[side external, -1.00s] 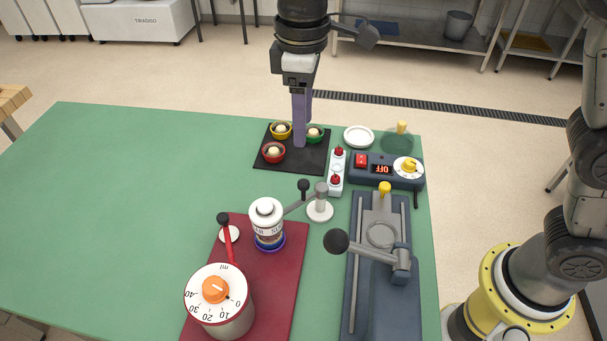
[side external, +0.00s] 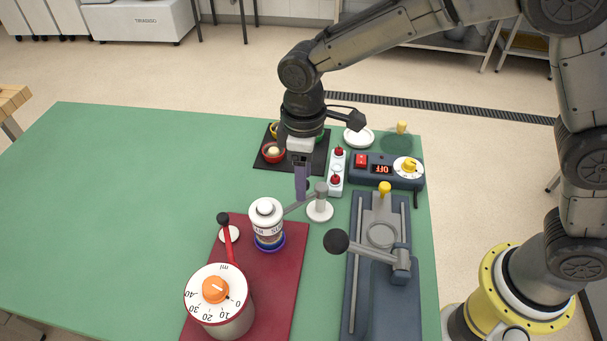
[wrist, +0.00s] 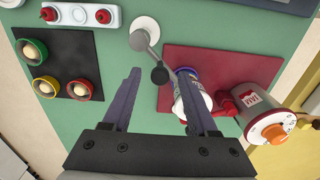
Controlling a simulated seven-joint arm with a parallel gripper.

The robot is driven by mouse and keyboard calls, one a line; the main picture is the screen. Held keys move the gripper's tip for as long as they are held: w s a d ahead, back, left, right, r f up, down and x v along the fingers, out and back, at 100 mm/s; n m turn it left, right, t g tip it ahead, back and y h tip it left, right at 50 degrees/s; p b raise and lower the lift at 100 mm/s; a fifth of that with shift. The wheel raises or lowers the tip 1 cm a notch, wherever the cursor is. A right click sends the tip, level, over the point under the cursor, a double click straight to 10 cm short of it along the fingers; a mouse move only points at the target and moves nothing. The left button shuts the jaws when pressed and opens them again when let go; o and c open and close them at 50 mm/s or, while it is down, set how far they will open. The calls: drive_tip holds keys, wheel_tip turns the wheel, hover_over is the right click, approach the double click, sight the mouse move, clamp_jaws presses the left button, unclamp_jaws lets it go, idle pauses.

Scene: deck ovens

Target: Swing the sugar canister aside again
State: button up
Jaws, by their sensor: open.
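The white sugar canister (side external: 266,220) with a blue base ring stands on the back part of the dark red mat (side external: 282,285). A grey swing arm (side external: 296,206) joins it to a post on a white round foot (side external: 320,211). The canister also shows in the wrist view (wrist: 193,97), partly behind a finger. My gripper (side external: 302,197) points down near the swing arm. In the wrist view its two purple fingers (wrist: 158,95) are spread apart with nothing between them. The arm's dark knob (wrist: 159,75) shows ahead, between the fingertips in the picture; whether they touch it is unclear.
A dispenser with an orange knob (side external: 215,290) and a red-handled lever (side external: 226,232) stand by the canister. A press with a black ball lever (side external: 337,241) is to the right. A white switch strip (side external: 337,172) and dark tray (side external: 262,160) lie behind. The left tabletop is clear.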

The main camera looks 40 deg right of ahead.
drive_tip(key=shift+c, duration=0.2)
clamp_jaws()
idle(1.3)
